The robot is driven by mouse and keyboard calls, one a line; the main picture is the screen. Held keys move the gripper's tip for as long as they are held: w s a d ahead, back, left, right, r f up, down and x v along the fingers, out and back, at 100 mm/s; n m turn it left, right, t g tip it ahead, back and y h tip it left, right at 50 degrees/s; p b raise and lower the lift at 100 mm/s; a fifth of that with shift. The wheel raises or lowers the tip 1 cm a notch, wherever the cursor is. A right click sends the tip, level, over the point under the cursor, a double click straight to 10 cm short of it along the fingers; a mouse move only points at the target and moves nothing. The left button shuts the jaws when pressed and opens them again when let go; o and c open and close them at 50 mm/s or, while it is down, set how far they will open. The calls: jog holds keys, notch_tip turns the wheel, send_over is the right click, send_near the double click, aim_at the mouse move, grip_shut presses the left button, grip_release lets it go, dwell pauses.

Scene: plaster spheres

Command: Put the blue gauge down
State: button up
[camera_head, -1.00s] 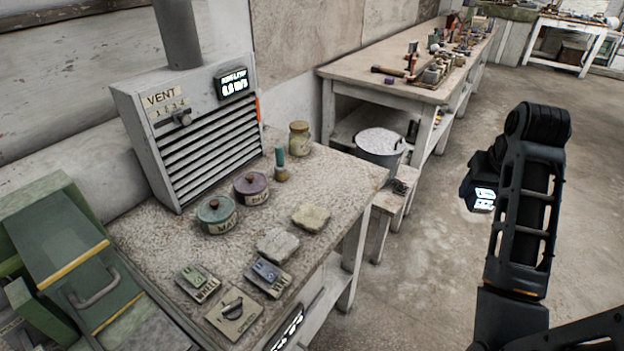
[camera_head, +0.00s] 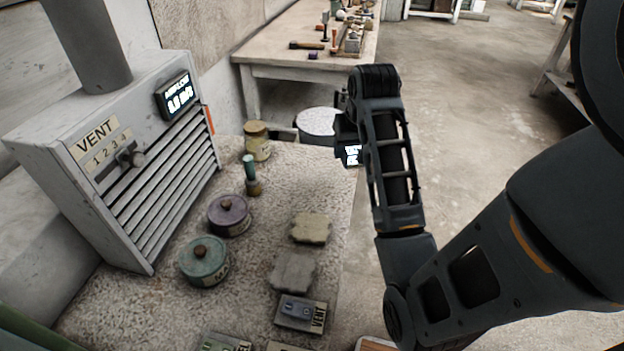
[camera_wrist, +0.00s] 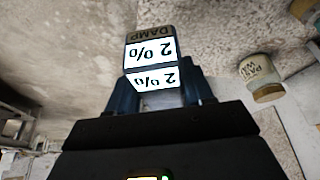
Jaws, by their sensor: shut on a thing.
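The gauge (camera_wrist: 152,60) is in my gripper (camera_wrist: 160,92) in the wrist view, with a label reading DAMP and lit white faces reading 2 %, upside down in that view. Most of its body is hidden by the dark jaws. In the head view its lit face (camera_head: 352,155) shows at the end of my arm, beside the right edge of the speckled bench (camera_head: 325,185). My gripper is shut on it. The gauge appears held in the air, apart from the bench top.
The bench bears a teal tin (camera_head: 204,262), a purple tin (camera_head: 229,216), a jar (camera_head: 257,142), a green-topped bottle (camera_head: 251,175), two stone pieces (camera_head: 310,228) and a switch plate (camera_head: 301,312). A vent box (camera_head: 110,170) stands at left. A bucket (camera_head: 316,122) is beyond. Bare bench shows between them.

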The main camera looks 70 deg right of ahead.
jog(key=w+a+f, duration=0.1)
jog(key=w, duration=0.1)
jog(key=w+a+f, duration=0.1)
jog(key=w+f, duration=0.1)
jog(key=w+a+f, duration=0.1)
jog(key=w, duration=0.1)
jog(key=shift+w+a+f+p, duration=0.25)
jog(key=shift+w+f+p, duration=0.1)
jog(key=shift+w+p, duration=0.05)
jog(key=shift+f, duration=2)
jog(key=shift+f, duration=0.15)
jog(key=o, duration=0.9)
jog(key=shift+o, duration=0.2)
